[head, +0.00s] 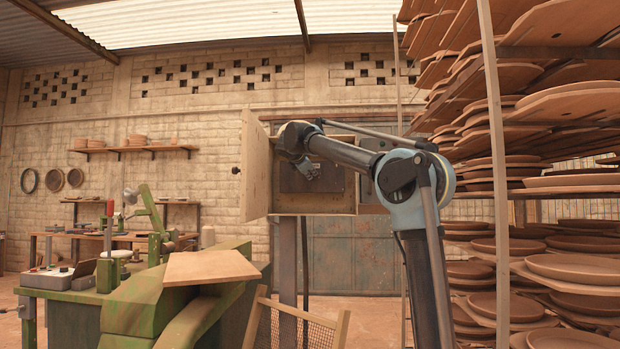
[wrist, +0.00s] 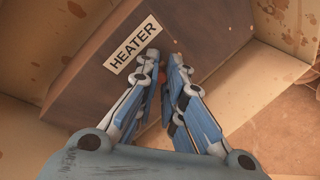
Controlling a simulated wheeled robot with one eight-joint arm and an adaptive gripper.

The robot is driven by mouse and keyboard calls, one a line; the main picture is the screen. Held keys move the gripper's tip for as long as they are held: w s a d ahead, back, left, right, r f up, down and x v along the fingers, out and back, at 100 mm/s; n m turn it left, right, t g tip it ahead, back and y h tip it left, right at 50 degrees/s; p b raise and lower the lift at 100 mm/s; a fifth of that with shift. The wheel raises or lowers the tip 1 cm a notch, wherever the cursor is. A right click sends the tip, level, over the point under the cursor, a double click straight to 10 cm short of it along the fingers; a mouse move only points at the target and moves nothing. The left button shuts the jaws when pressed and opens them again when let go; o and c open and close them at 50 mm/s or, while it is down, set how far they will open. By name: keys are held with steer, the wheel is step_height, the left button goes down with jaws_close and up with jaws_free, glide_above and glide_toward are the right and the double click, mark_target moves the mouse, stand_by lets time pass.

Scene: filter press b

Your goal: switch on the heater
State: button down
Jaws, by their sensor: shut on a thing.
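A brown panel (wrist: 90,80) with a cream label reading HEATER (wrist: 133,44) fills much of the wrist view. In the head view the dark panel (head: 292,180) sits inside an open wooden box (head: 320,209) on a post. My gripper (wrist: 166,62) reaches to the panel just right of the label, its blue fingers close together. The fingers are shut on a small part there, apparently the heater switch, which is mostly hidden between the fingertips. Its position cannot be made out. In the head view my gripper (head: 313,172) is small in front of the panel.
The box's door (head: 255,168) stands open at its left. A rack of clay plates (head: 500,195) rises close on the right. A green machine (head: 190,295) with a board (head: 210,267) and a workbench (head: 75,293) stand at left.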

steer(key=shift+r, duration=0.1)
stand_by(0.3)
steer(key=c, duration=1.7)
jaws_free()
steer(key=v, duration=1.1)
steer(key=shift+s+a+r, duration=0.2)
steer(key=shift+r, duration=0.15)
